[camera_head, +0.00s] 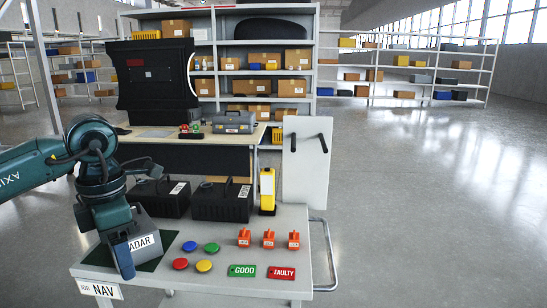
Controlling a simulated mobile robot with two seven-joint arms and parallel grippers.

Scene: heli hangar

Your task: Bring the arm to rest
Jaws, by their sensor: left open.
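My left arm comes in from the left, and its teal gripper (124,250) points down at the near left corner of the cart table (225,292). The gripper is open. One finger hangs in front of a grey box (146,226) with a white label, of which "ADAR" shows. The other finger is hard to make out. The box sits on a dark green mat (152,264), and the gripper hides its left part. I cannot tell whether finger and box touch. My right gripper is not in view.
Colored discs (204,266), orange tagged pieces (269,239) and GOOD (242,271) and FAULTY (282,273) plates lie right of the box. Black cases (222,202) and a yellow device (267,188) stand behind. A workbench (190,137) and shelves are beyond. Floor at right is clear.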

